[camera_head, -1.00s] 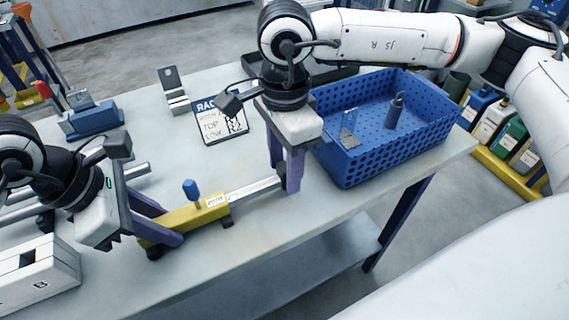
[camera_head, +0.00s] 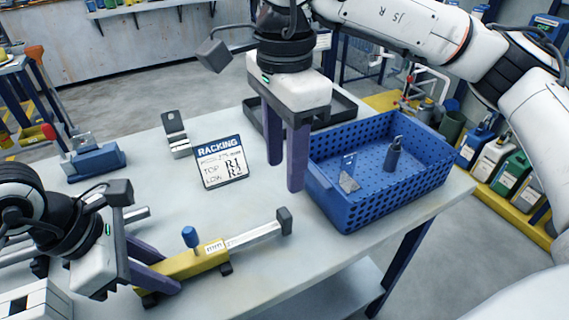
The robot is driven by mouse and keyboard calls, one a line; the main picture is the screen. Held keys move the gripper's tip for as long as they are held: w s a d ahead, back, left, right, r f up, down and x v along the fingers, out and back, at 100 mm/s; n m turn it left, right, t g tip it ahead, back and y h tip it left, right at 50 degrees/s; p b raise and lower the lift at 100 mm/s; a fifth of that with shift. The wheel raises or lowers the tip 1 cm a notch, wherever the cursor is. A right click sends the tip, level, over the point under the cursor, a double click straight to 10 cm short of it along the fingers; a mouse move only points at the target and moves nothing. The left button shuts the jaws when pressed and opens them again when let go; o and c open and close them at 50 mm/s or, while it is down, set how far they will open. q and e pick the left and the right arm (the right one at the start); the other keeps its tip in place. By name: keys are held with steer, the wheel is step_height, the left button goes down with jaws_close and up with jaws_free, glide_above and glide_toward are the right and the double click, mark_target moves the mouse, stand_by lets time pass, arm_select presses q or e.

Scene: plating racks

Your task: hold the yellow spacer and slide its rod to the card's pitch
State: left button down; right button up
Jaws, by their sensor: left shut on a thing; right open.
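The yellow spacer (camera_head: 183,267) lies on the table at the front, with a blue knob (camera_head: 190,237) on top. Its silver rod (camera_head: 253,235) sticks out to the right and ends in a dark block (camera_head: 284,220). My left gripper (camera_head: 160,270) is shut on the spacer's left end. My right gripper (camera_head: 286,172) is open and empty, fingers pointing down, above and behind the rod's end and apart from it.
A blue perforated crate (camera_head: 340,212) stands at the right, close to my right gripper, with a dark bottle (camera_head: 394,154) inside. A dark tray (camera_head: 345,106) lies behind. A metal stand (camera_head: 176,135) and a blue fixture (camera_head: 95,162) are at the back left.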

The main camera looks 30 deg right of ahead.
arm_select(q)
steer(key=c, duration=1.4)
jaws_free()
steer(key=shift+o, duration=0.2)
